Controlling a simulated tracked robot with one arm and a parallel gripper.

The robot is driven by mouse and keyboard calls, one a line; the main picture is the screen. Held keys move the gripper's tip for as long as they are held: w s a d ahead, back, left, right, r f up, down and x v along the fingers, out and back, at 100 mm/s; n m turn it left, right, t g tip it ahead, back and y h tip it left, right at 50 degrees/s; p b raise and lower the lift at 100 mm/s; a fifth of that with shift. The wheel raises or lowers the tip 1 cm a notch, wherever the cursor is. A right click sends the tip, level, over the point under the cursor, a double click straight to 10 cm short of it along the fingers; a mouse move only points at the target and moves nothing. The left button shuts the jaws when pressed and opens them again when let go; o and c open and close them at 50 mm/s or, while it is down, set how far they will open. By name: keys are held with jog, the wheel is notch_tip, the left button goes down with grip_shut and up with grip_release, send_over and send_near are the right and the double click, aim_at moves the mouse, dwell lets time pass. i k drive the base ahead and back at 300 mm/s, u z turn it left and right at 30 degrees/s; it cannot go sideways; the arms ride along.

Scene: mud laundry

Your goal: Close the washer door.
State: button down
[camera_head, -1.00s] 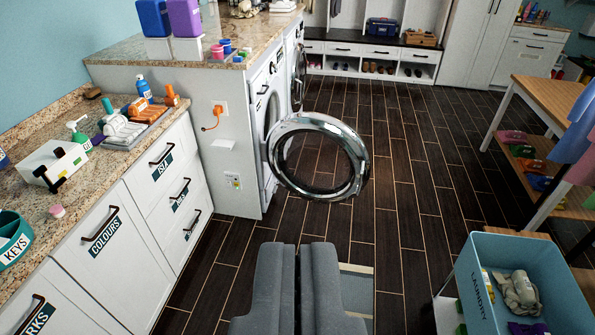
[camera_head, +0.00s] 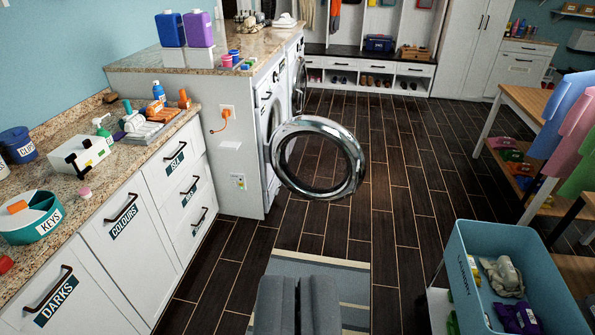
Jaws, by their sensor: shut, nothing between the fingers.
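The washer door (camera_head: 349,181) is a round chrome-rimmed ring with dark glass, swung wide open over the aisle. It hangs from the white washer (camera_head: 268,117), whose opening faces right and shows only edge-on. My gripper (camera_head: 299,283) is at the bottom middle, its two grey fingers together and empty. In the picture it is below the door and apart from it, over the striped rug. The door's hinge is mostly hidden behind the ring.
A blue laundry basket (camera_head: 463,236) stands at the lower right. Drawers and a counter (camera_head: 40,181) line the left side. A wooden table (camera_head: 527,100) with hanging clothes is at right. A striped rug (camera_head: 350,275) lies below. Dark floor between is clear.

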aim_at(275, 151)
jog(key=z, duration=0.3)
jog(key=i, duration=3.4)
jog(key=u, duration=0.45)
